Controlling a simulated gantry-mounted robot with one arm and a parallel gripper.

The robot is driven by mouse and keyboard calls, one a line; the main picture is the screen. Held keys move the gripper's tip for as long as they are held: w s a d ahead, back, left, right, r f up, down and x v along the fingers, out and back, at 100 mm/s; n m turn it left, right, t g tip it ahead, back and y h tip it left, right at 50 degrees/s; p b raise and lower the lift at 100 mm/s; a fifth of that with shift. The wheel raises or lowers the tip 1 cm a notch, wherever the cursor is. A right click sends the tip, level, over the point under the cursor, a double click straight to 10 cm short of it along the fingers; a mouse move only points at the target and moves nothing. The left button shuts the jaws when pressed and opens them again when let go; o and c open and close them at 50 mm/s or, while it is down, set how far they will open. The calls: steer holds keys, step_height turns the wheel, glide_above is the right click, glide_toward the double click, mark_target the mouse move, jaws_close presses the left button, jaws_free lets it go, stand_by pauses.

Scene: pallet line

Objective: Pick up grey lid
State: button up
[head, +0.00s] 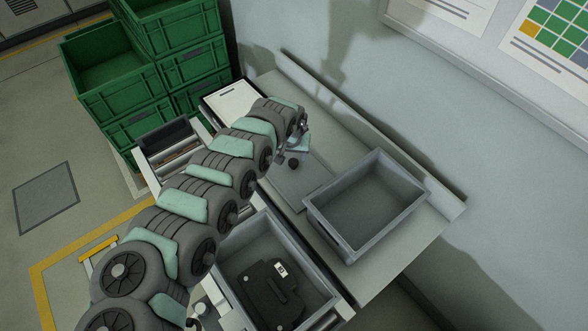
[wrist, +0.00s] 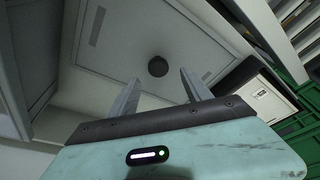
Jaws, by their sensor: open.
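The grey lid (head: 300,186) lies flat on the bench to the left of the grey bin. It is a flat panel with a dark round knob (head: 293,163). My gripper (head: 288,152) is over the far part of the lid, near the knob, and my arm hides part of that area. In the wrist view the lid (wrist: 195,35) fills the upper middle, with its knob (wrist: 157,66) between and just beyond the fingertips. My gripper (wrist: 158,84) is open and empty there. I cannot tell the exact height of the fingers above the lid.
An empty grey bin (head: 341,243) stands right of the lid. A lower grey bin (head: 316,273) at the front holds a dark case (head: 262,290) with a white label. A wall (head: 430,130) runs behind the bench. Green crates (head: 105,88) are stacked at upper left.

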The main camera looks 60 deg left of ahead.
mark_target(293, 162)
steer(key=shift+w+a+f, duration=0.1)
steer(key=shift+a+f, duration=0.05)
steer(key=shift+f, duration=0.45)
steer(key=x, duration=0.1)
steer(key=b+x, duration=0.1)
steer(key=x, duration=0.2)
steer(key=shift+d+f+b, duration=0.2)
steer(key=shift+d+b, duration=0.05)
steer(key=shift+b, duration=0.05)
steer(key=shift+w+a+f, duration=0.1)
steer(key=shift+a+f, duration=0.1)
steer(key=shift+f, duration=0.2)
jaws_close()
